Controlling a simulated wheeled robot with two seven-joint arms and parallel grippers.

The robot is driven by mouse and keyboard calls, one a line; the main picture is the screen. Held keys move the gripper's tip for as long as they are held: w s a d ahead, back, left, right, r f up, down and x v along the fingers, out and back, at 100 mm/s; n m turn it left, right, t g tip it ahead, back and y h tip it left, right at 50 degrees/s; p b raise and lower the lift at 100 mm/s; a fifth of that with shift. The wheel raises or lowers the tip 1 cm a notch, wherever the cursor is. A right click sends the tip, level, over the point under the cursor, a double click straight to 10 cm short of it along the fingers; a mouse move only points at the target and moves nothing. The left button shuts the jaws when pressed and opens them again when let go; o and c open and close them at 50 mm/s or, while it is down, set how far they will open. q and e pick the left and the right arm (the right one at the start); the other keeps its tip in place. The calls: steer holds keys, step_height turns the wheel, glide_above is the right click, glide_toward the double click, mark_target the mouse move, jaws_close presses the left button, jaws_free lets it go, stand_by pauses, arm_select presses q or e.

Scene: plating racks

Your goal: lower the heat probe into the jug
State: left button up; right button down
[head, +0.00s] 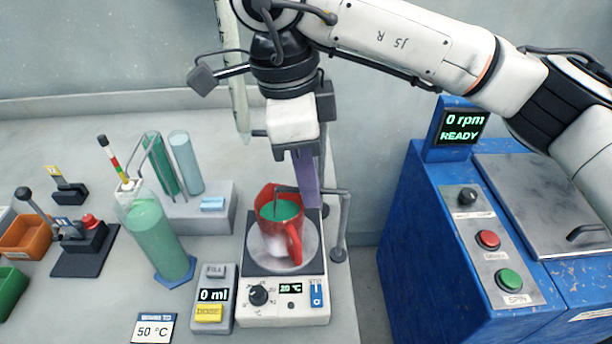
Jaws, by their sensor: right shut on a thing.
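The red jug (292,239) stands upright on the round plate of the hotplate (257,318) and holds green liquid. The heat probe (332,191) is a thin grey bent rod. It runs from a post at the right, behind or through my gripper, to above the jug's mouth, where its end bends down. I cannot tell whether the tip touches the liquid. My right gripper (306,190) points down just behind the jug's right side. It is shut on the probe's rod, with the contact mostly hidden by the purple finger. My left gripper is not in view.
The hotplate display reads 20 °C; a card (153,329) reads 50 °C. A dosing box (214,298) showing 0 ml and a green cylinder (157,240) stand left of the hotplate. A blue spin machine (415,240) stands right, across a gap beyond the table edge.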

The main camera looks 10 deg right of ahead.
steer(key=c, duration=1.7)
jaws_free()
steer(key=r, duration=0.3)
steer(key=a+r, duration=0.1)
steer(key=r, duration=0.6)
steer(key=shift+w+a+r, duration=0.1)
steer(key=shift+a, duration=0.2)
